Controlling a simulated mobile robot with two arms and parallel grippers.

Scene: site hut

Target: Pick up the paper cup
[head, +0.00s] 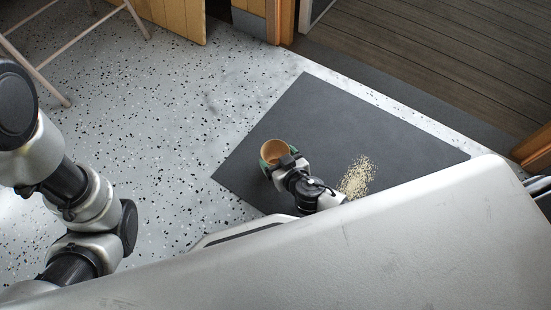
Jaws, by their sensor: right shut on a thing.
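The paper cup (273,149) is brown inside with a green outer side, and it looks empty. It is over the left part of the dark mat (330,110), with its open top facing up toward the camera. My right gripper (281,165) is at the cup's near side and shut on it. The fingertips are partly hidden against the cup. I cannot tell whether the cup touches the mat. My left arm comes in at the left edge, but its gripper is not in view.
A patch of pale crumbs or grains (357,177) lies on the mat, right of the cup. A stool's legs (50,85) are at upper left. The speckled floor is clear.

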